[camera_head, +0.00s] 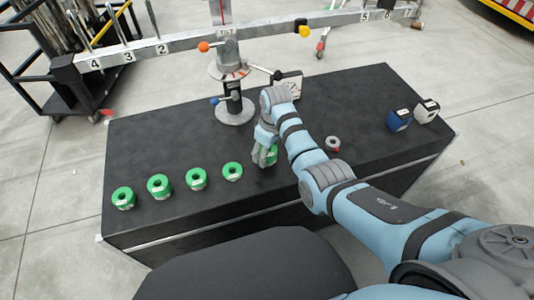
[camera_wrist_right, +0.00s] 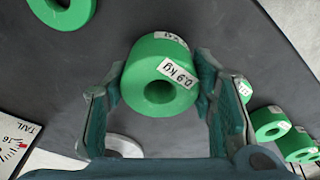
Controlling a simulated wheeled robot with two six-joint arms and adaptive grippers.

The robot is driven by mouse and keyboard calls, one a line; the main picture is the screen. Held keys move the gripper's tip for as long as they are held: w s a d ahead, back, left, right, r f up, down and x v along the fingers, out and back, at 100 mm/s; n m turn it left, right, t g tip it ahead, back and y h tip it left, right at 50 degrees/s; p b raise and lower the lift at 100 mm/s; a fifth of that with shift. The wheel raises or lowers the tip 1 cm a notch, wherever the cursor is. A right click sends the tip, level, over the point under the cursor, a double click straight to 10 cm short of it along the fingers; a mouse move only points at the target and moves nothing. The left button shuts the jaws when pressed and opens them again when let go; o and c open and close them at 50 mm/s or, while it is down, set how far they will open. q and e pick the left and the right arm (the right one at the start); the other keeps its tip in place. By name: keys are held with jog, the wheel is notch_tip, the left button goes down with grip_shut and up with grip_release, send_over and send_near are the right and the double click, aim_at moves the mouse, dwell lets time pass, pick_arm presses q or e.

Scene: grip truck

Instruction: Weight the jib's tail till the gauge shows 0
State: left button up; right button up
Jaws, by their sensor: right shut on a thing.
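My right gripper (camera_head: 265,160) is shut on a green ring weight (camera_wrist_right: 160,80), its label reading 0.9 kg. In the head view this weight (camera_head: 271,155) is partly hidden by the gripper; I cannot tell whether it touches the bench. Several other green ring weights stand in a row to its left, the nearest one (camera_head: 232,171) close by. The jib beam (camera_head: 130,53) crosses the back on a central post, with numbered stations at both ends. A dial marked TAIL (camera_wrist_right: 14,140) shows partly in the right wrist view; its reading is unclear. My left gripper is not in view.
A blue block (camera_head: 399,120) and a white-and-black block (camera_head: 427,111) stand at the right end.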

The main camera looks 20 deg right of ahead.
notch_tip(320, 180, up, 25)
jog(key=p, duration=1.5)
